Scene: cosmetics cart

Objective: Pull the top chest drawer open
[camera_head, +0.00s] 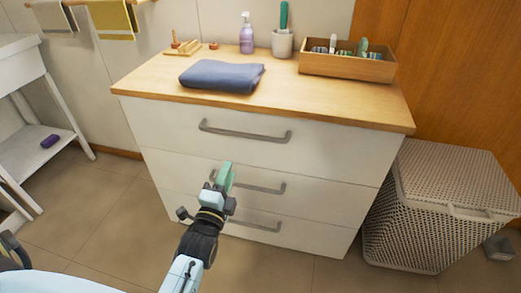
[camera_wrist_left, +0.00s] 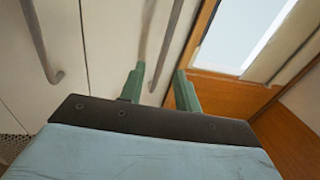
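The white chest (camera_head: 160,135) has three drawers, and its top drawer (camera_head: 330,155) looks flush with the front. The grey bar handle of the top drawer (camera_head: 245,132) is fully visible in the head view. My left gripper (camera_head: 226,176) is in front of the chest, below that handle in the picture, and covers part of the middle drawer's handle (camera_head: 262,188). In the left wrist view the green fingers of my left gripper (camera_wrist_left: 160,87) are apart. A handle (camera_wrist_left: 167,45) shows in line with the gap, beyond the fingertips; I see no contact. My right gripper is out of view.
A folded blue towel (camera_head: 222,76), a pump bottle (camera_head: 246,35), a cup (camera_head: 282,44) and a wooden box (camera_head: 346,65) stand on the chest top. A wicker hamper (camera_head: 440,205) stands close on the right. Floor is free at the front left.

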